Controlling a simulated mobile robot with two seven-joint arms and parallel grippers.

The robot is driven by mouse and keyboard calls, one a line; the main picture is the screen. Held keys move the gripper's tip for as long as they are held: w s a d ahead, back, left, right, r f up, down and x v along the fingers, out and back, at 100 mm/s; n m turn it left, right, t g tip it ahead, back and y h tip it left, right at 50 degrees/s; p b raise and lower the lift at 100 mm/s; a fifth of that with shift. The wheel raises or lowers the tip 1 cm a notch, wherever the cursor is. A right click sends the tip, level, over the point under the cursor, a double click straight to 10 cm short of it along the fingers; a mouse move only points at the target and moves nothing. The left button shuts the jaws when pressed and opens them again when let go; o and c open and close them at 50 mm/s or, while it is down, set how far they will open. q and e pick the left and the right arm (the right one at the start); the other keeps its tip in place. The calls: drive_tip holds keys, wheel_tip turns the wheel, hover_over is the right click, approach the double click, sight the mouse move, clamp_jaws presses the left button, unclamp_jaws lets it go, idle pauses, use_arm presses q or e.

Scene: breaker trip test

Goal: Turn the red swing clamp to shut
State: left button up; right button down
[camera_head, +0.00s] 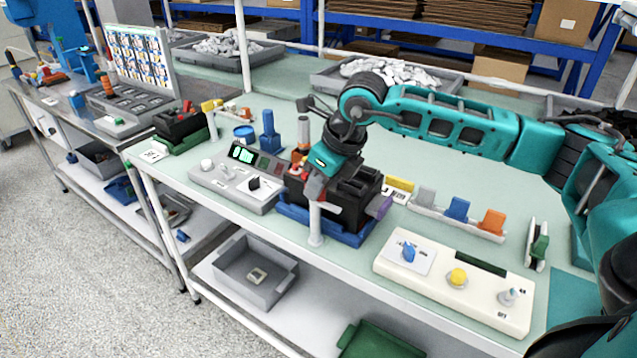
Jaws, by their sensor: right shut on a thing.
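My right gripper (313,188) reaches down from the right arm to the left end of a black breaker block (352,205). The block sits in a blue holder (325,228) on the pale green bench. The red swing clamp (296,170) shows as a small red part at the block's left end, right beside the fingers. The gripper is shut on it, though the fingers hide most of the clamp and its exact angle cannot be told. A purple part (379,206) sticks out at the block's right end. My left gripper is not in view.
A grey control panel (232,184) with a lit display stands left of the block. A cream panel (452,290) with blue and yellow knobs lies front right. Grey, blue and orange pieces (458,209) stand in a rack to the right. A white post (315,225) rises in front.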

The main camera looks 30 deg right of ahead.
drive_tip(key=n+y+b, duration=0.1)
drive_tip(key=n, duration=0.2)
drive_tip(key=shift+w+n+g, duration=0.1)
drive_tip(key=shift+n+g, duration=0.3)
drive_tip(key=n, duration=0.2)
drive_tip(key=n+g+y+b, duration=0.1)
drive_tip(key=n, duration=0.1)
drive_tip(key=shift+w+d+n+g, duration=0.1)
drive_tip(key=shift+w+n+g, duration=0.05)
drive_tip(key=shift+n+g, duration=0.15)
drive_tip(key=n+g, duration=0.1)
drive_tip(key=n, duration=0.3)
drive_tip(key=shift+w+n+g+y, duration=0.1)
drive_tip(key=shift+n+g+y, duration=0.2)
drive_tip(key=shift+g+y, duration=0.1)
drive_tip(key=n+g+b, duration=0.1)
drive_tip(key=n, duration=0.3)
drive_tip(key=shift+w+n+g, duration=0.1)
drive_tip(key=shift+n+g, duration=0.2)
drive_tip(key=shift+g, duration=0.1)
drive_tip(key=c, duration=1.1)
unclamp_jaws()
